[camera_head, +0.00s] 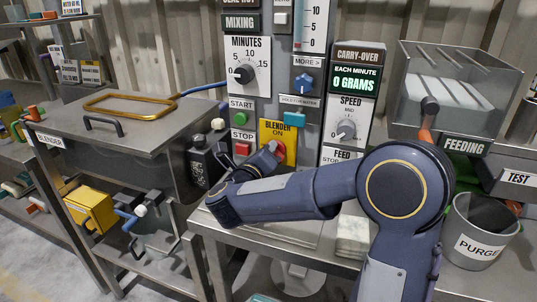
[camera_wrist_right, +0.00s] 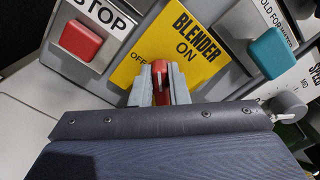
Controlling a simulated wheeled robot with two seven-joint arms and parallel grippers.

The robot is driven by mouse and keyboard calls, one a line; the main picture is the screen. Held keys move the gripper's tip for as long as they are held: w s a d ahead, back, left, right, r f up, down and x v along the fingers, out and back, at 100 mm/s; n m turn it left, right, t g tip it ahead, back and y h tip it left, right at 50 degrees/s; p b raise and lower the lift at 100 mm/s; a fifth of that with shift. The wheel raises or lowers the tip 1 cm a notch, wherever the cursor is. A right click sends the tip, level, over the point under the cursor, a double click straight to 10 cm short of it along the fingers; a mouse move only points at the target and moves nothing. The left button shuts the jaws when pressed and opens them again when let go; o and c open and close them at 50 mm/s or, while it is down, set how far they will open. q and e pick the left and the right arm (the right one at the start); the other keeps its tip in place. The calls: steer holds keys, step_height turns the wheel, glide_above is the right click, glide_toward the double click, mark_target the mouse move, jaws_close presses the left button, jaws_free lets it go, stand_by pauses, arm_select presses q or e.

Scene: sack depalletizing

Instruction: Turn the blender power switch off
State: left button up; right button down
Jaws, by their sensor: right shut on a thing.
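The blender switch is a red knob (camera_wrist_right: 160,76) on a yellow plate (camera_wrist_right: 172,40) marked BLENDER, ON and OFF. In the right wrist view its upper end lies between the OFF and ON words; its exact setting I cannot tell. My right gripper (camera_wrist_right: 153,88) is shut on the knob, with a grey finger on each side. In the head view the yellow plate (camera_head: 279,131) is on the control panel, and my right gripper (camera_head: 268,154) reaches the red knob from below left. The knob's lower part is hidden by the gripper. My left gripper is not in view.
A red STOP button (camera_head: 243,149) and green START button (camera_head: 241,117) sit left of the plate. A teal switch (camera_head: 295,118) is above right, a SPEED knob (camera_head: 346,129) further right. A lidded BLENDER tank (camera_head: 110,135) stands left, a PURGE bucket (camera_head: 478,238) right.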

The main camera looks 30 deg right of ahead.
steer(key=n, duration=0.5)
steer(key=f+n+p, duration=0.1)
steer(key=n, duration=0.2)
steer(key=shift+w+a+f+n, duration=0.1)
steer(key=shift+w+a+n, duration=0.1)
steer(key=shift+n, duration=0.1)
steer(key=shift+f, duration=0.1)
stand_by(0.4)
steer(key=c, duration=1.4)
jaws_free()
steer(key=shift+s, duration=0.1)
steer(key=v, duration=0.7)
steer(key=shift+s+a, duration=0.15)
steer(key=shift+a, duration=0.15)
